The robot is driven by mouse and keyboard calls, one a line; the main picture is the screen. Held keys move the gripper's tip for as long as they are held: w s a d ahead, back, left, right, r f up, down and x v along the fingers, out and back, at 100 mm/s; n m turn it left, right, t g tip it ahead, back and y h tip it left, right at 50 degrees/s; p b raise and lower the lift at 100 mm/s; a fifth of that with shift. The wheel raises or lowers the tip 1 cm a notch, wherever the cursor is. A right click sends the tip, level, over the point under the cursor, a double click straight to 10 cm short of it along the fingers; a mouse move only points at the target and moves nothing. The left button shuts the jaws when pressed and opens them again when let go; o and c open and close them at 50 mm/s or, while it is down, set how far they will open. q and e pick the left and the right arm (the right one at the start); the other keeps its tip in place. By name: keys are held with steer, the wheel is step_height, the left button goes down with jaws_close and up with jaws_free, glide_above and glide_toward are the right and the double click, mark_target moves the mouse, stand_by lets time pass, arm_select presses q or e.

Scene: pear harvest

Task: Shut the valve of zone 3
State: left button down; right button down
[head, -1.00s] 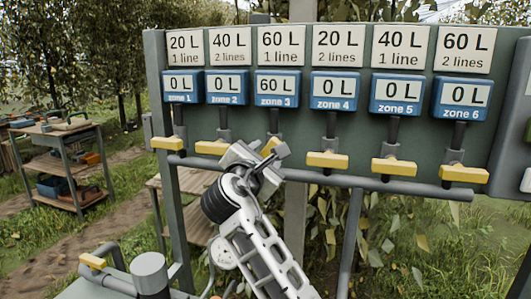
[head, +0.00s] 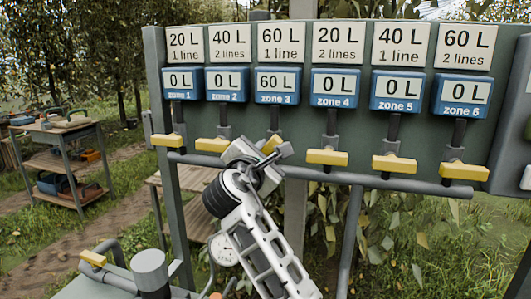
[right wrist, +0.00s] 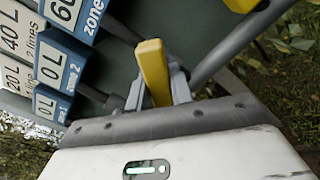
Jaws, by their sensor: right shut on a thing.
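The zone 3 valve has a yellow handle (head: 271,143) below the blue zone 3 meter (head: 277,84), which reads 60 L. The sign above it (head: 280,45) reads 60 L, 1 line. My right gripper (head: 268,153) is at this valve and hides most of it in the head view. In the right wrist view the yellow handle (right wrist: 153,68) stands between the two fingers (right wrist: 158,92), which are shut on it. The visible end of the handle slants in the head view, unlike its level neighbours. My left gripper is not in view.
The zone 2 handle (head: 212,145) is close on the left and the zone 4 handle (head: 327,157) on the right. A grey pipe (head: 400,184) runs along below the handles. The other meters read 0 L. A workbench (head: 62,130) stands far left.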

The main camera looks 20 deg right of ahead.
steer(key=m, duration=0.5)
steer(key=shift+b, duration=0.35)
steer(key=m+b, duration=0.1)
steer(key=m, duration=0.3)
steer(key=shift+m, duration=0.4)
steer(key=shift+r+b, duration=0.1)
steer(key=shift+b, duration=0.2)
steer(key=c, duration=1.2)
jaws_free()
steer(key=shift+c, duration=0.2)
steer(key=shift+a, duration=0.1)
steer(key=p+v, duration=0.1)
steer(key=v, duration=1.5)
